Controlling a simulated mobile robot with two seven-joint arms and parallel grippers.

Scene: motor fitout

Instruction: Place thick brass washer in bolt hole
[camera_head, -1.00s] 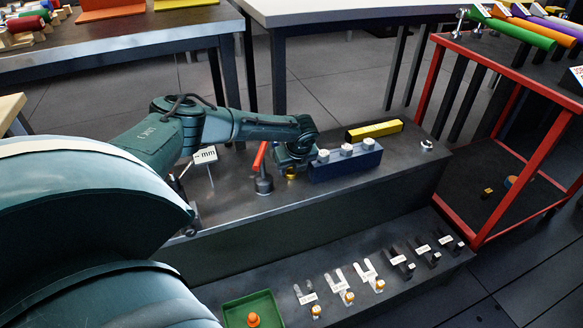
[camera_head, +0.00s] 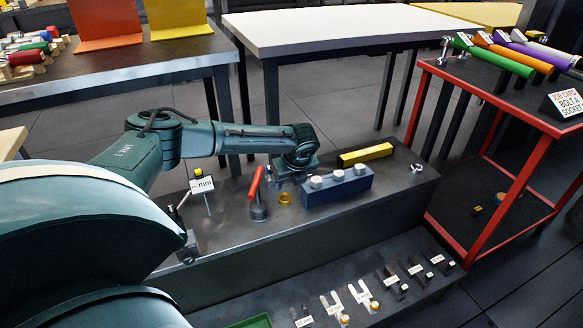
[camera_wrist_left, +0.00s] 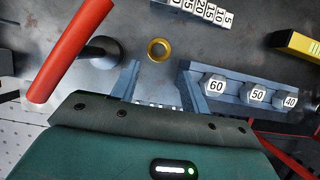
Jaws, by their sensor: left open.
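The brass washer (camera_head: 286,198) is a gold ring lying flat on the dark steel bench top, between a red-handled tool and a blue block. In the left wrist view the ring (camera_wrist_left: 159,49) shows whole, with a greyish centre, just beyond my fingertips. I cannot tell whether it sits in a bolt hole. My left gripper (camera_wrist_left: 159,77) is open and empty, its two fingers apart, with the ring clear of both. In the head view my left gripper (camera_head: 292,178) hangs above and behind the ring. My right gripper is not in view.
The blue block (camera_head: 338,190) carries hex heads marked 60, 50 and 40, close on the right. The red-handled tool (camera_head: 257,195) stands close on the left. A yellow bar (camera_head: 366,155) lies behind the block. A lower shelf (camera_head: 290,300) holds small labelled parts in front.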

